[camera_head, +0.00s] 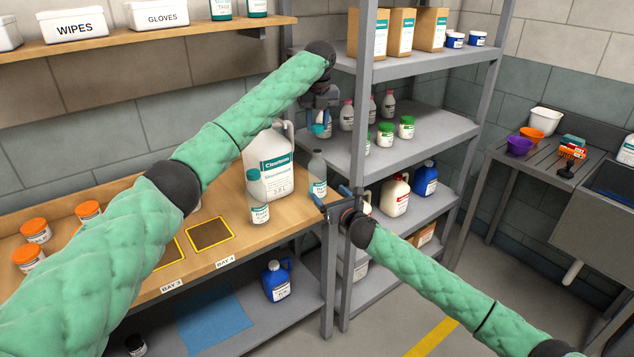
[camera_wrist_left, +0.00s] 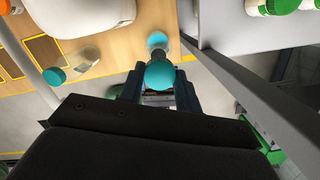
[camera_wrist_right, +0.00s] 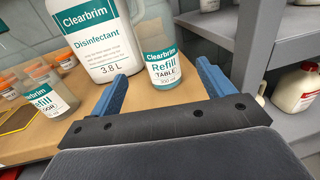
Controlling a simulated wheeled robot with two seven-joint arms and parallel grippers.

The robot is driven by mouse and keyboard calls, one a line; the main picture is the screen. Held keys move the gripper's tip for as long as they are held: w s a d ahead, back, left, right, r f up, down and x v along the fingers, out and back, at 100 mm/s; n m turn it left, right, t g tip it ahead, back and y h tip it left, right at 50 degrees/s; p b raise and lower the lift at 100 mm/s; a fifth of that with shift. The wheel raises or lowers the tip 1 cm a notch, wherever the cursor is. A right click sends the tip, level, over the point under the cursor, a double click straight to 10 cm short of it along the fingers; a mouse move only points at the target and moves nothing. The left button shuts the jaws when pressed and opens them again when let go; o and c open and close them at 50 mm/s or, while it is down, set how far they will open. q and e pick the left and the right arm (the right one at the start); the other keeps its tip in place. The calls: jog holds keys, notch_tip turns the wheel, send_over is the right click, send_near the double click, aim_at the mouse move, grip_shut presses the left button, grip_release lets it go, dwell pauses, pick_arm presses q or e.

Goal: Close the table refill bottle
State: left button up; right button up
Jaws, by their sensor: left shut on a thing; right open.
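The table refill bottle (camera_head: 318,184) stands upright at the right end of the wooden bench, its grey neck bare. Its label reads "Refill TABLE" in the right wrist view (camera_wrist_right: 162,70). My left gripper (camera_head: 319,127) is shut on a teal cap (camera_wrist_left: 160,75) and holds it above the bottle, apart from its neck. My right gripper (camera_head: 332,198) is open at the bench edge. In the right wrist view its blue fingers point toward the bottle, which shows between and beyond the tips; contact is not visible.
A large Clearbrim disinfectant jug (camera_head: 270,168) stands just behind and left of the bottle. A second refill bottle (camera_head: 259,208) with a teal cap stands left of it. A shelf post (camera_head: 354,130) rises close on the right. Yellow-edged bays (camera_head: 211,233) lie on the bench.

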jog(key=x, duration=1.1)
jog(key=shift+w+a, duration=0.1)
jog(key=shift+w, duration=0.1)
jog(key=shift+c, duration=0.4)
jog(key=c, duration=1.4)
pick_arm(q)
send_over(317, 150)
jog(key=shift+s+f, duration=0.15)
jog(key=shift+f, duration=1.1)
jog(key=shift+s+f, duration=0.15)
jog(key=shift+f, duration=1.05)
